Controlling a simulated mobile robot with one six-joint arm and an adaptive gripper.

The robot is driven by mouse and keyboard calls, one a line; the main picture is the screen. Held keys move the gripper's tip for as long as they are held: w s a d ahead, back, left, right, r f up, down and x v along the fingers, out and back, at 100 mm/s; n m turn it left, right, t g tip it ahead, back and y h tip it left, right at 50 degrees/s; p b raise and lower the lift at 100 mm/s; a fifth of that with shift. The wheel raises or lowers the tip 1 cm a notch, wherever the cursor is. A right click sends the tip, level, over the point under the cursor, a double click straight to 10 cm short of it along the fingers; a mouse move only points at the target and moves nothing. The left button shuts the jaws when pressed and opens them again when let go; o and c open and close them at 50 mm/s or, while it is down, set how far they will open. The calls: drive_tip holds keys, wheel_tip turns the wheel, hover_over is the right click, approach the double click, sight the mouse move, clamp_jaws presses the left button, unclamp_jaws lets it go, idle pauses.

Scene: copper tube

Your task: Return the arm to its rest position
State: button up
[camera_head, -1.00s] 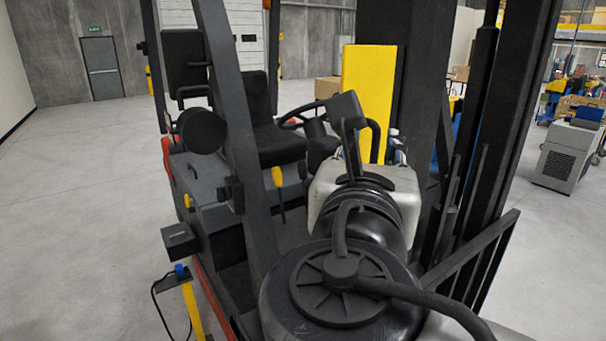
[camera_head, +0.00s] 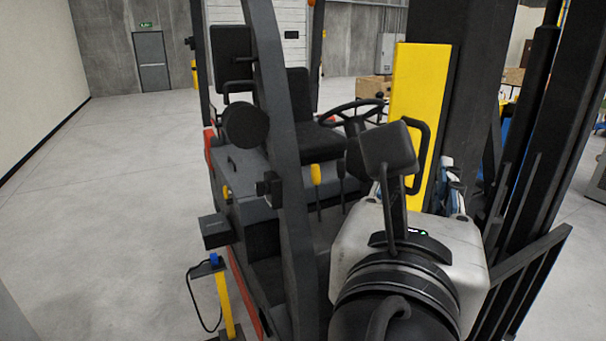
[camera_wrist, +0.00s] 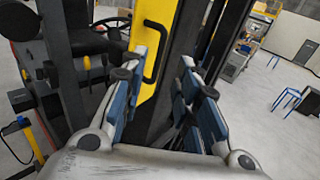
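My gripper (camera_wrist: 164,78) shows in the wrist view with its two blue-padded fingers spread wide apart. The gap between them is empty, with the yellow panel and dark mast of the forklift beyond. In the head view my arm rises at lower right, and only a bit of the gripper (camera_head: 449,178) shows behind its pale wrist housing. The arm stands in front of the forklift (camera_head: 270,172). I see no copper tube in either view.
The forklift's dark mast (camera_head: 460,110) and yellow panel (camera_head: 418,100) stand close behind my arm. A yellow post (camera_head: 224,305) with a cable stands at lower left. Open concrete floor (camera_head: 120,170) lies left. In the wrist view, blue-legged stools (camera_wrist: 287,98) stand far right.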

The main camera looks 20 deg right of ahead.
idle(0.3)
drive_tip(key=s+f+m+g+y+b, duration=0.1)
drive_tip(key=f+m+g+b, duration=0.25)
drive_tip(key=f, duration=0.65)
drive_tip(key=s+d+f+m+g+y+b, duration=0.1)
drive_tip(key=f+m+g+y+b, duration=0.2)
drive_tip(key=f, duration=0.6)
drive_tip(key=s+f+m+g+b, duration=0.1)
drive_tip(key=f+m+b, duration=0.25)
drive_tip(key=f, duration=0.65)
drive_tip(key=a+f+m+y+b, duration=0.3)
drive_tip(key=a+f+m+y, duration=0.1)
drive_tip(key=f+m, duration=0.4)
drive_tip(key=a+f+m+g+y+b, duration=0.1)
drive_tip(key=a+f+m+y+b, duration=0.2)
drive_tip(key=f+m, duration=0.5)
drive_tip(key=shift+a+f+m+y+b, duration=0.4)
drive_tip(key=shift+a+m+b, duration=0.15)
drive_tip(key=shift+m+b, duration=0.3)
drive_tip(key=shift+w+a+g, duration=0.1)
drive_tip(key=shift+a+g, duration=0.05)
drive_tip(key=shift+g, duration=0.1)
